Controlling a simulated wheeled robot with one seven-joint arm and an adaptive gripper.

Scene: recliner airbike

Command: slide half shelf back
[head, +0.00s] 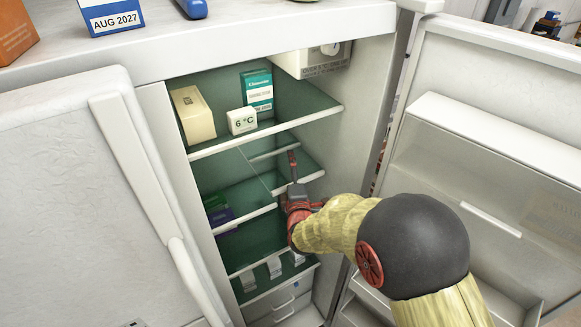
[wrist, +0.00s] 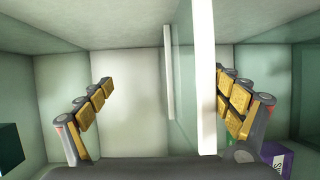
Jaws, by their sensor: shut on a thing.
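The half shelf (head: 298,165) is a green-tinted glass panel with white edge strips, at middle height on the right side of the open fridge. In the wrist view its white front edge (wrist: 204,70) stands upright in the picture, with a second white strip (wrist: 168,70) further in. My gripper (head: 297,188) is at the front edge of this shelf and is shut on it.
Green and purple boxes (head: 221,216) sit at the lower left. Open doors (head: 75,190) (head: 490,150) flank the cavity.

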